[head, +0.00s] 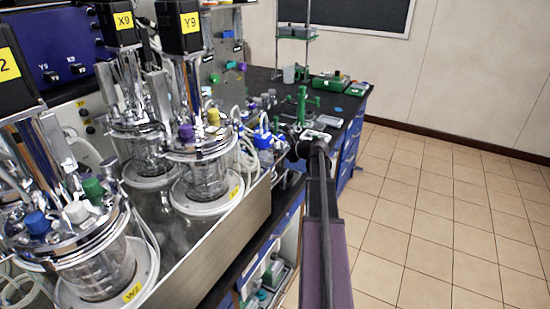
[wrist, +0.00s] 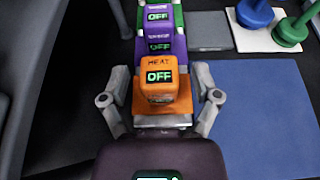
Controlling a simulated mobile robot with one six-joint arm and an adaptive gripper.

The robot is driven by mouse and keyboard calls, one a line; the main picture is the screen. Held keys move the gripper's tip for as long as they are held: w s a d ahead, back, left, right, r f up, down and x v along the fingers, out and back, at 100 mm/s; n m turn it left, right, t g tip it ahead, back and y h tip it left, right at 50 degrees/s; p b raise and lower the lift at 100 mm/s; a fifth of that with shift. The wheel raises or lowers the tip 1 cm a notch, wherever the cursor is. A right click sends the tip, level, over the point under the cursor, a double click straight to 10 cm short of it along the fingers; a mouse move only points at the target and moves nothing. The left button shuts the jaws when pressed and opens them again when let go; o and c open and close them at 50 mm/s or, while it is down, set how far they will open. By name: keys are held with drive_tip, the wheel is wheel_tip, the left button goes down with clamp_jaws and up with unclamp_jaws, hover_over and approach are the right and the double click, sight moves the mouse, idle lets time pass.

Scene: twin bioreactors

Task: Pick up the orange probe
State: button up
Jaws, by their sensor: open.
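In the wrist view an orange block-shaped unit (wrist: 158,85) marked HEAT, with a display reading OFF, stands at the centre. It is the only clearly orange thing I see; its shape does not show whether it is the probe. My gripper (wrist: 160,98) is open, with one finger on each side of the orange unit. I cannot tell whether the fingers touch it. In the head view my gripper (head: 310,138) is at the far end of my arm, over the dark bench beyond the bioreactors, and the orange unit cannot be made out.
Purple units (wrist: 158,42) marked OFF stand in line behind the orange one, with a green unit beyond. A blue mat (wrist: 265,115) lies at right. Blue and green knobbed pieces rest on a white pad (wrist: 268,38). Glass bioreactors (head: 205,165) stand at left in the head view.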

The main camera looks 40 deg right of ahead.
idle(0.3)
clamp_jaws()
drive_tip(key=shift+r, duration=0.15)
wheel_tip(320, 180, up, 18)
drive_tip(key=p, duration=1.8)
idle(0.6)
